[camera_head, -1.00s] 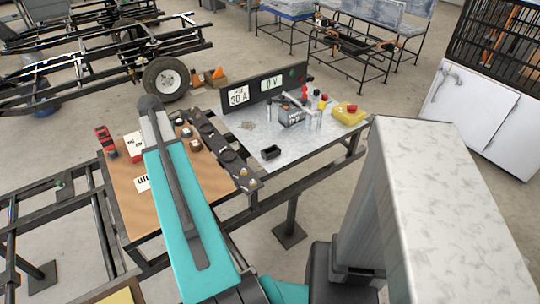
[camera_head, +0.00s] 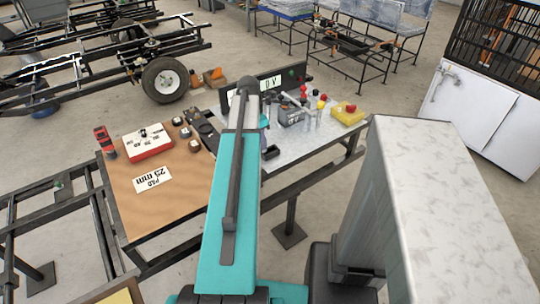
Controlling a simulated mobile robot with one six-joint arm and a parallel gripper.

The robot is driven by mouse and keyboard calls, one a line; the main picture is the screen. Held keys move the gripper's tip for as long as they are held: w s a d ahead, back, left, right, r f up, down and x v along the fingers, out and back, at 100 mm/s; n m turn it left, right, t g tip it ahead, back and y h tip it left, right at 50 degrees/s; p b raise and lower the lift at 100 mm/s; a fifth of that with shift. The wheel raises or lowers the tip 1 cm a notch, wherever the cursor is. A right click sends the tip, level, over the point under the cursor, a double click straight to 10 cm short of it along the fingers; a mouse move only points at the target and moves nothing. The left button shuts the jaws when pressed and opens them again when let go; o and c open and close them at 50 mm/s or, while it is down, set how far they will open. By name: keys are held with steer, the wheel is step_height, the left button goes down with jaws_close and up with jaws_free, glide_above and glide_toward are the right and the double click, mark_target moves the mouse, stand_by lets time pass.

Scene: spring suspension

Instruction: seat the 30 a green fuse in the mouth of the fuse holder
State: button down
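My teal arm reaches over the bench, and my gripper is hidden behind it. A small teal part of my arm shows just right of the link, but no fingers can be made out. A small black open-topped box (camera_head: 272,152) stands on the grey metal bench top, close to the right side of my arm; it may be the fuse holder, but its mouth is too small to read. I cannot pick out the green 30 A fuse.
A battery-like block (camera_head: 291,116) and a yellow box with a red button (camera_head: 347,112) stand right. A red-and-white box (camera_head: 147,142) and "25 mm" card (camera_head: 153,180) lie on the brown mat (camera_head: 190,205).

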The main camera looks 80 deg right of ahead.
steer(key=s+d+n, duration=0.1)
steer(key=s, duration=1.8)
steer(key=shift+d+r, duration=0.2)
steer(key=shift+r, duration=0.15)
steer(key=shift+w, duration=0.15)
steer(key=w+d+f+p, duration=0.1)
steer(key=w+d, duration=0.2)
steer(key=w, duration=1.2)
steer(key=shift+w+f+p, duration=0.25)
steer(key=shift+w+p, duration=0.05)
steer(key=shift+p, duration=0.1)
steer(key=shift+f+p, duration=0.3)
steer(key=shift+f, duration=1.45)
steer(key=shift+f, duration=0.15)
